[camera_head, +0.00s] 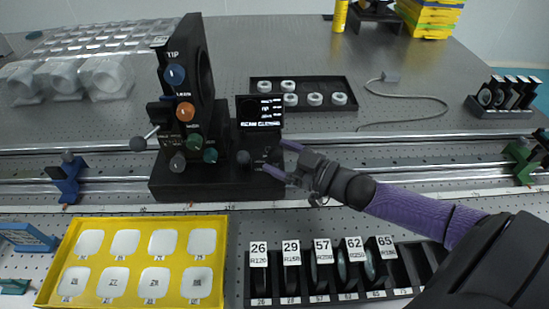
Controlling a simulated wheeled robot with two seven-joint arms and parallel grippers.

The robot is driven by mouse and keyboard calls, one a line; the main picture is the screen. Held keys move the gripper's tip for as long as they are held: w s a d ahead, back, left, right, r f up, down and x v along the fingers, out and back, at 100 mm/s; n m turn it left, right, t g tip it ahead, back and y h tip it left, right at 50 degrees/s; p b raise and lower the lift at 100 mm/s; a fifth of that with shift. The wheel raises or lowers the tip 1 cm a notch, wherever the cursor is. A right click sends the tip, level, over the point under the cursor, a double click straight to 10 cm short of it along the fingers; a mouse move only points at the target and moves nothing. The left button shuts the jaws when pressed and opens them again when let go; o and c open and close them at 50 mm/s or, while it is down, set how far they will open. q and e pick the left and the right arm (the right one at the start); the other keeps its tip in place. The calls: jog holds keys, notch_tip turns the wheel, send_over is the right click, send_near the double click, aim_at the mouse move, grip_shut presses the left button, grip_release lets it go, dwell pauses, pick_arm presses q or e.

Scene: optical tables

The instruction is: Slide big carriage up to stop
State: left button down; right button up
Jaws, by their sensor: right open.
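The big carriage (222,188) is a black base on the rail, carrying a tall black mount with blue, orange and green knobs and a small black display box. My right gripper (272,160) is open at the carriage's right side. Its two purple fingers point left, one by the box's lower right and one lower by the base. I cannot tell whether they touch it. A blue stop (66,180) is clamped on the rail to the left, apart from the carriage. A green stop (522,160) is on the rail at the far right. My left gripper is not in view.
A yellow tray (140,222) with white pads and a black rack (325,298) of numbered lenses stand in front of the rail. Behind it lie a black tray (345,84) of white rings and a grey cable (415,97). The rail (110,172) between carriage and blue stop looks clear.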

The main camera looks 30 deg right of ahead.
jog(key=shift+x, duration=0.8)
jog(key=shift+s, duration=0.1)
grip_shut()
